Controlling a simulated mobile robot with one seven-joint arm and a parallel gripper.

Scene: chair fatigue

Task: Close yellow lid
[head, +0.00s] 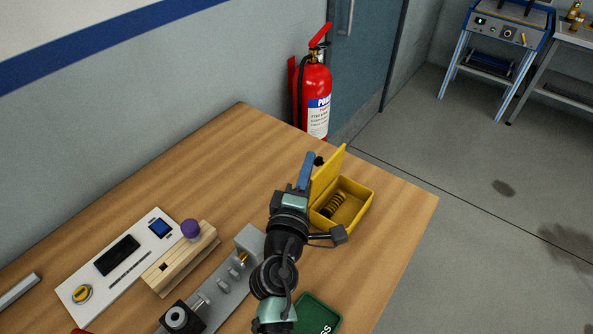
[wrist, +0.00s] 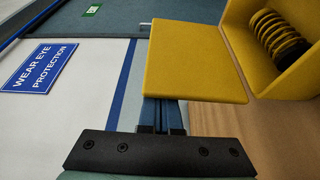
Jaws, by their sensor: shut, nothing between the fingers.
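The yellow lid (head: 326,173) stands open and roughly upright on the left edge of the yellow box (head: 352,219). The box sits near the right edge of the wooden table. In the wrist view the lid (wrist: 195,62) is a flat yellow panel joined to the box (wrist: 240,25). My gripper (head: 309,157) is shut and empty, with blue fingers just left of the lid, on its outer side. In the wrist view my gripper (wrist: 160,112) has its fingertips partly hidden by the lid; I cannot tell if they touch it.
A dark coil spring (wrist: 278,35) lies inside the box. A green tray (head: 316,316) is at the front. A grey metal fixture (head: 222,286), wooden block (head: 182,262) and white panel (head: 98,268) lie to the left. A fire extinguisher (head: 315,95) stands behind the table. The table's back is clear.

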